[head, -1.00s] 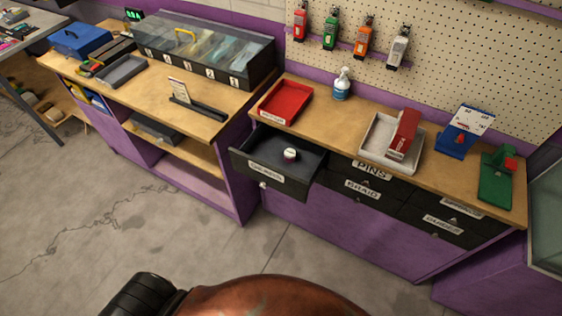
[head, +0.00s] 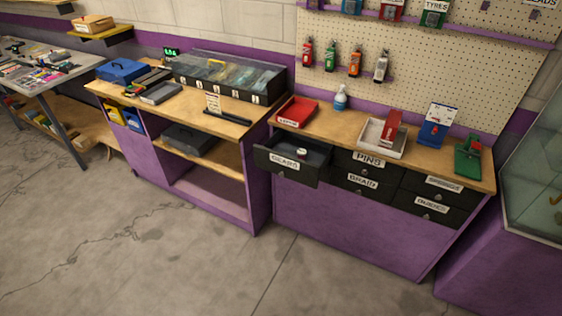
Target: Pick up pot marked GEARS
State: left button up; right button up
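A small round pot (head: 301,153) with a pale top and a dark reddish side sits inside an open black drawer (head: 268,157). Any marking on the pot is too small to read. The drawer's front label reads GEARS. The drawer is pulled out at the upper left of the purple cabinet, below the red tray. Its front wall hides part of the inside. Neither of my grippers is in view.
The bench top above the drawer holds a red tray (head: 297,111), a spray bottle (head: 340,98), a pale tray (head: 378,139) with a red box, and a green device (head: 468,158). Closed drawers (head: 362,160) lie to the right. The concrete floor (head: 200,270) in front is clear.

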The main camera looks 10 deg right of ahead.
aim_at(301, 153)
jog(key=u, duration=0.55)
jog(key=i, duration=0.8)
jog(key=u, duration=0.55)
jog(key=i, duration=0.8)
jog(key=z, duration=0.5)
jog(key=i, duration=0.75)
jog(key=z, duration=0.75)
